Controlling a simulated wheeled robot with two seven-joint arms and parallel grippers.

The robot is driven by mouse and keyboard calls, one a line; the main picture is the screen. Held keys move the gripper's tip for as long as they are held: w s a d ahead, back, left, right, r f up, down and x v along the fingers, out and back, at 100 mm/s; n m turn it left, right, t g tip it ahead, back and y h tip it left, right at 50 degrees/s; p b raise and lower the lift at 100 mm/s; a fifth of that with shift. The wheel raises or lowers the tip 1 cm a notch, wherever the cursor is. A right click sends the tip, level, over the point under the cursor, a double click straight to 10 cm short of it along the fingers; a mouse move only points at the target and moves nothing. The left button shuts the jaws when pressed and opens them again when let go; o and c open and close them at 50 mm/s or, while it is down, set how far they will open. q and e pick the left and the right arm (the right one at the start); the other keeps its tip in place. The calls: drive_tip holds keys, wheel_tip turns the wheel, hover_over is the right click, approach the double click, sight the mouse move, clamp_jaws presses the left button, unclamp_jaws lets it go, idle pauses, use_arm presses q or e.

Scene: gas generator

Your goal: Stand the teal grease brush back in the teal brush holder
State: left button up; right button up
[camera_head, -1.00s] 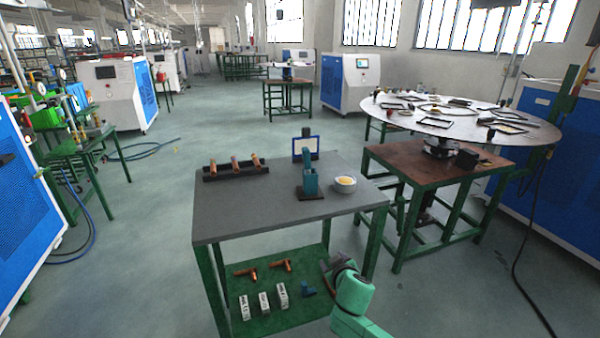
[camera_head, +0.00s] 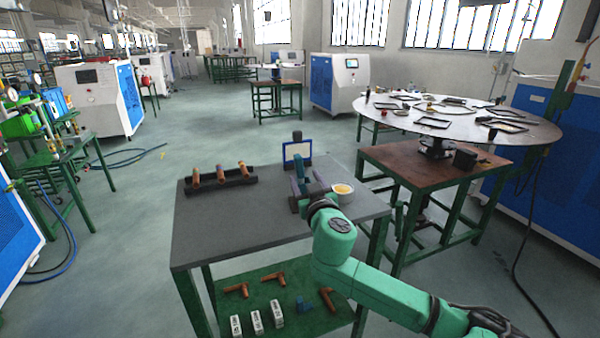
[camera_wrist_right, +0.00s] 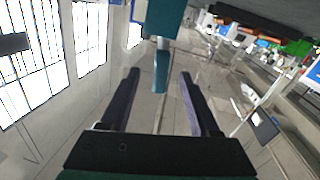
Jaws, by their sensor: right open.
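The teal brush holder (camera_head: 299,185) stands at the back right of the grey table, partly hidden by my right gripper (camera_head: 306,188). In the right wrist view, a wide teal block (camera_wrist_right: 165,15), which looks like the holder, is at the top. A slim teal rod, which looks like the grease brush (camera_wrist_right: 160,68), juts from it between the two dark fingers. My right gripper shows there too (camera_wrist_right: 160,85), open, with a gap on each side of the rod. How deep the rod sits is hidden. My left gripper is out of view.
A blue-framed panel (camera_head: 297,152) stands behind the holder; a bowl with yellow contents (camera_head: 342,189) is close at its right. A rack (camera_head: 238,182) with copper pieces stands at left. The green lower shelf (camera_head: 240,312) bears copper elbows, white boxes and a small teal-blue piece (camera_head: 304,304).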

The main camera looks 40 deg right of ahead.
sight(299, 166)
drive_tip(key=p+x, duration=0.1)
drive_tip(key=x, duration=0.7)
drive_tip(key=shift+w+f, duration=0.1)
drive_tip(key=shift+w, duration=0.05)
drive_tip(key=shift+w+d+f, duration=0.2)
drive_tip(key=shift+w, duration=0.15)
drive_tip(key=shift+s, duration=0.1)
clamp_jaws()
